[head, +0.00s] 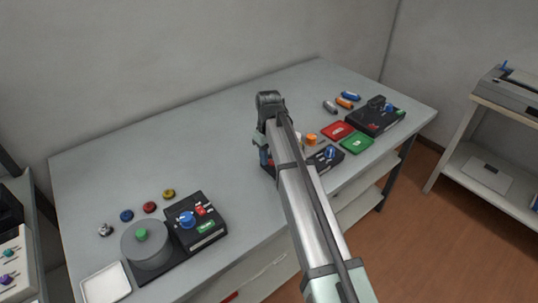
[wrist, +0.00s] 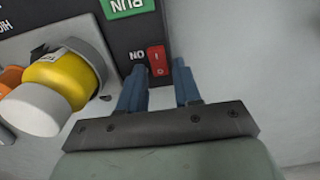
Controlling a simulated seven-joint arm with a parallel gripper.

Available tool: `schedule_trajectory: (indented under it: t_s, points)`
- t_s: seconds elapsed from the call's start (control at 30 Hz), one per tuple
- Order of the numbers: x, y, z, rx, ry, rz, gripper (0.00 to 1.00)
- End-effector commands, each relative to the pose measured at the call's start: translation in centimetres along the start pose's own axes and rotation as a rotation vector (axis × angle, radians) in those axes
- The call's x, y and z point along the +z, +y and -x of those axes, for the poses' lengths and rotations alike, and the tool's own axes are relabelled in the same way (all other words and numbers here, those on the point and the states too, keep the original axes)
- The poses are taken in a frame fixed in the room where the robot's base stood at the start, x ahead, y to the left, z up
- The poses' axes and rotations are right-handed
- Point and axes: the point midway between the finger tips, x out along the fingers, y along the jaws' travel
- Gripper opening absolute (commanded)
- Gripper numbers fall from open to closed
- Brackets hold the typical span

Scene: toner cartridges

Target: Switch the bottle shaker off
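The bottle shaker shows upside down in the wrist view as a dark panel (wrist: 181,18) with a green RUN label (wrist: 128,5). Its red rocker switch (wrist: 158,61) is marked I and O beside the word ON. I cannot tell which side is pressed. A yellow bottle (wrist: 62,78) with a white cap lies beside the panel. My gripper (wrist: 161,66) is open and empty, its blue fingertips either side of the switch's near end; contact is unclear. In the head view my arm hides much of the shaker (head: 329,160); my gripper (head: 265,155) is at its left end.
At the table's front left stand a grey drum (head: 148,250) and a black control box (head: 207,235). At the right are red (head: 337,131) and green (head: 357,143) pads and another black device (head: 367,121). The table's back middle is clear.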

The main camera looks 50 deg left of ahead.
Motion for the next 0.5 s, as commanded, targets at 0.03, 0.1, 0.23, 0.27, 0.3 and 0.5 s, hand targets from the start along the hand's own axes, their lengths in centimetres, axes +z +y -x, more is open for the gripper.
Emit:
schedule_trajectory:
  t_s: [0.03,0.1,0.23,0.27,0.3,0.5]
  points:
    - [0.0,0.0,0.0,0.000,0.000,0.000,0.38]
    - [0.0,0.0,0.0,0.000,0.001,0.000,0.45]
    - [0.0,0.0,0.0,0.000,0.001,0.000,0.45]
    - [0.0,0.0,0.0,0.000,0.001,0.000,0.45]
    - [0.0,0.0,0.1,0.000,0.001,0.000,0.45]
    - [-0.1,0.0,1.1,0.001,0.002,0.000,0.45]
